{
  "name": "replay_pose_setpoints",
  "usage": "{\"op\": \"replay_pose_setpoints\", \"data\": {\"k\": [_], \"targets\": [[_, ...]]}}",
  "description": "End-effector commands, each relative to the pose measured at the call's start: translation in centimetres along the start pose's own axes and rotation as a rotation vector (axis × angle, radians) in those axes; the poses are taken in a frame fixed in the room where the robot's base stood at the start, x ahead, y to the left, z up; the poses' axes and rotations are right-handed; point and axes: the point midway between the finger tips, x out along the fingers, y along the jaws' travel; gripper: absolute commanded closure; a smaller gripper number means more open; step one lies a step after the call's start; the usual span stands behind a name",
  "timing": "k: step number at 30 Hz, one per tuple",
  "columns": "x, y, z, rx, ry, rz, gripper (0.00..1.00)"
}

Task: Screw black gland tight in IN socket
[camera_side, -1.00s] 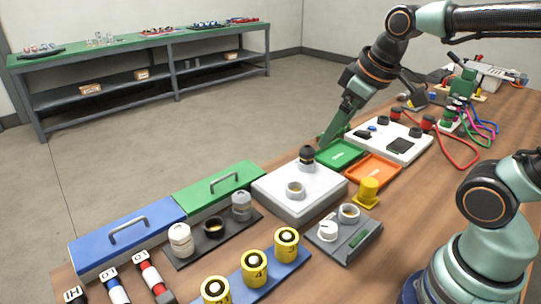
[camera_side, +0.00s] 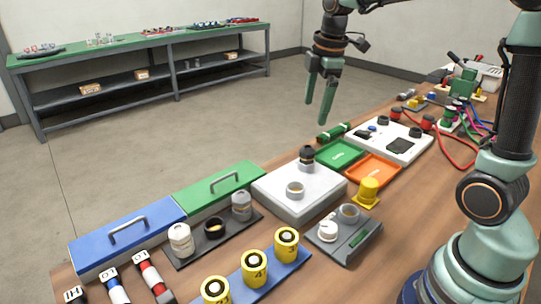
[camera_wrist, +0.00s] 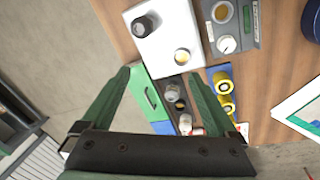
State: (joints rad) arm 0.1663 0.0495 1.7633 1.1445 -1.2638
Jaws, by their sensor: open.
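The black gland (camera_side: 307,158) stands upright at the back of the white block (camera_side: 275,198). It also shows in the wrist view (camera_wrist: 145,24). It looks seated there, but its thread and any gap beneath it are hidden. A pale ring-shaped socket (camera_side: 295,190) in the block's front part is empty; it also shows in the wrist view (camera_wrist: 182,56). No IN label is readable. My gripper (camera_side: 316,110) is open and empty, high above the bench behind the block. In the wrist view its fingers (camera_wrist: 159,74) are spread wide, with the gland beyond them.
An orange tray (camera_side: 382,171) and yellow part (camera_side: 369,191) are right of the block. Blue (camera_side: 90,240) and green (camera_side: 240,178) handled boxes line the left edge. A grey unit (camera_side: 335,248) stands in front.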

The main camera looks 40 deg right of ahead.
Motion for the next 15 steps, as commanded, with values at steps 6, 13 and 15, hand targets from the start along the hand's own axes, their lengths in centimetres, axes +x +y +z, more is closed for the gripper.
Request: {"op": "replay_pose_setpoints", "data": {"k": [6,13,15], "targets": [[3.9,4.4,1.4,-0.366,-0.018,-0.108,0.06],[6.8,6.7,2.7,-0.617,-0.001,-0.176,0.06],[7.2,6.9,2.8,-0.649,0.003,-0.185,0.06]]}}
